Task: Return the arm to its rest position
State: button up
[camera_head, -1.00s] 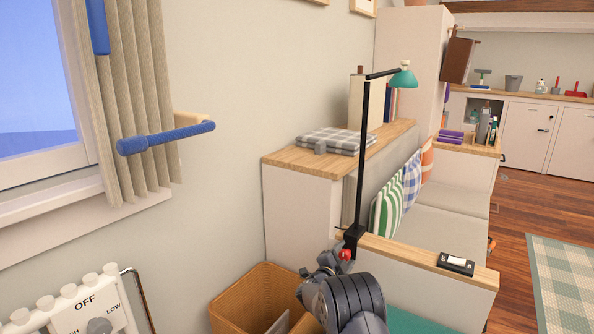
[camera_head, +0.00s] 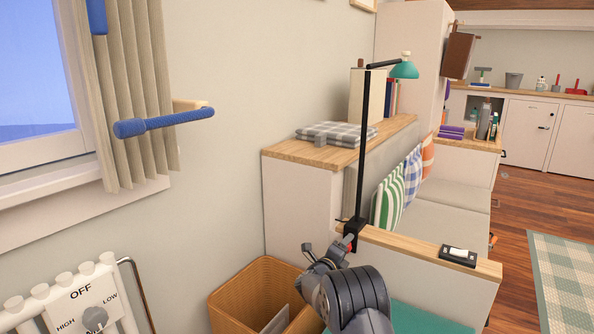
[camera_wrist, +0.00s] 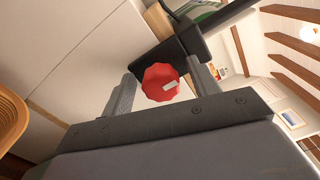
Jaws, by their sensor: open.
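My gripper (camera_wrist: 162,88) is open. In the wrist view, its two fingers stand either side of a red knob (camera_wrist: 160,83), with no clear contact. The knob belongs to the black clamp of a desk lamp (camera_head: 363,160) with a teal shade. In the head view my arm rises from the bottom centre, bent, with my gripper (camera_head: 322,250) just left of the clamp (camera_head: 354,230). The fingertips are small and hard to make out there.
The lamp clamps to a wood-topped ledge (camera_head: 400,245) with a black switch box (camera_head: 457,257). A wicker basket (camera_head: 240,290) stands below left of my arm. A heater (camera_head: 75,305) is at lower left. A cabinet (camera_head: 300,200) stands behind; open floor (camera_head: 515,210) lies right.

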jog(key=m, duration=0.4)
jog(key=shift+m, duration=0.4)
jog(key=m+p, duration=0.1)
jog(key=m, duration=0.3)
jog(key=shift+r+m, duration=0.1)
jog(key=shift+m, duration=0.3)
